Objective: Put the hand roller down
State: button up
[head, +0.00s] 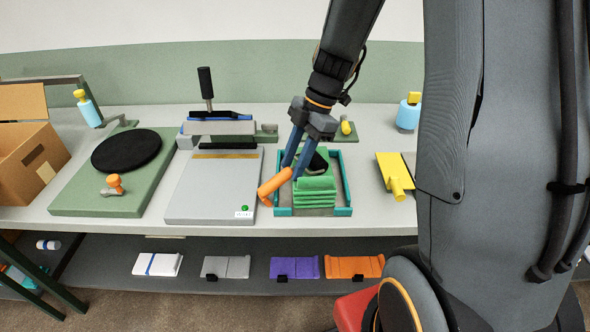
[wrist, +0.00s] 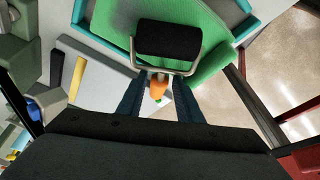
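The hand roller has a black roller (wrist: 168,40), a metal frame and an orange handle (head: 275,187). My gripper (head: 289,172) is shut on it near the handle, and the fingers also show in the wrist view (wrist: 159,78). The black roller is over the green folded fabric (head: 315,192), which lies stacked in the teal-edged tray (head: 347,198). The orange handle points to the front left, over the tray's left edge. My fingers partly hide the roller in the head view. I cannot tell whether the roller touches the fabric.
A grey press plate (head: 205,196) is left of the tray. A green board with a black disc (head: 127,151) and a cardboard box (head: 32,160) are farther left. A yellow tool (head: 393,173) lies to the right. Folded fabrics, including a purple one (head: 294,268), lie on the lower shelf.

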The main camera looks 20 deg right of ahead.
jog(key=shift+c, duration=0.4)
grip_shut()
